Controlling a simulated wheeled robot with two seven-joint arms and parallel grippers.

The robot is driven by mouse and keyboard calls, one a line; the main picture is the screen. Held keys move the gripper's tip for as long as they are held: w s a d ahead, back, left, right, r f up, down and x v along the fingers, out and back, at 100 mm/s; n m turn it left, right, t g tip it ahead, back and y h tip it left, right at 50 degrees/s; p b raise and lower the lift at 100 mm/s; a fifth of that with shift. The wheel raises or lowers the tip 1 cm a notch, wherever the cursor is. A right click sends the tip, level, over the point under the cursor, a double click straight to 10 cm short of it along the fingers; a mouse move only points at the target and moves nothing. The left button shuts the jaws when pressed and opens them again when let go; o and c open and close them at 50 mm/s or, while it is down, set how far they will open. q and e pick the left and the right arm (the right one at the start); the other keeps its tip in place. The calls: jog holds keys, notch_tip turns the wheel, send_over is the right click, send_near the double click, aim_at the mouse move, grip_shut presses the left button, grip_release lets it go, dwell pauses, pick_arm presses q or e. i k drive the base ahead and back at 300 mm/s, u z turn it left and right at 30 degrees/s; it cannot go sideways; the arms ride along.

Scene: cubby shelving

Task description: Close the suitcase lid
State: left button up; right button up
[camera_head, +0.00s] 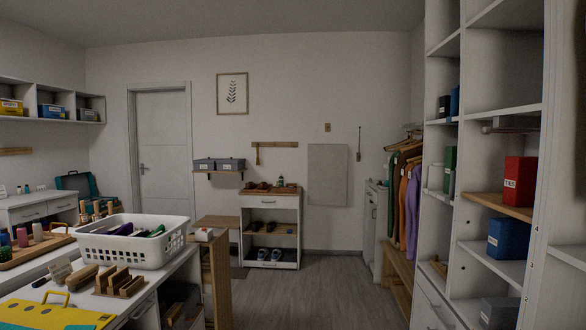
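No suitcase can be made out with certainty. A teal case-like object (77,184) stands upright on the white drawer unit at the back left; it is too small to tell whether it is an open lid. A flat yellow object (45,313) with a handle lies on the near left table, cut off by the bottom edge, so its full shape is hidden. Neither of my grippers shows in the head view.
A white basket (133,240) and brown wooden blocks (120,281) stand on the white table at left. Grey floor (295,292) is open in the middle. White cubby shelving (480,222) with boxes lines the right. A shoe cabinet (270,228) stands at the back wall.

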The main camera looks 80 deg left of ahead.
aim_at(82, 182)
jog(key=u, duration=2.85)
jog(key=i, duration=7.05)
jog(key=u, duration=2.8)
jog(key=i, duration=3)
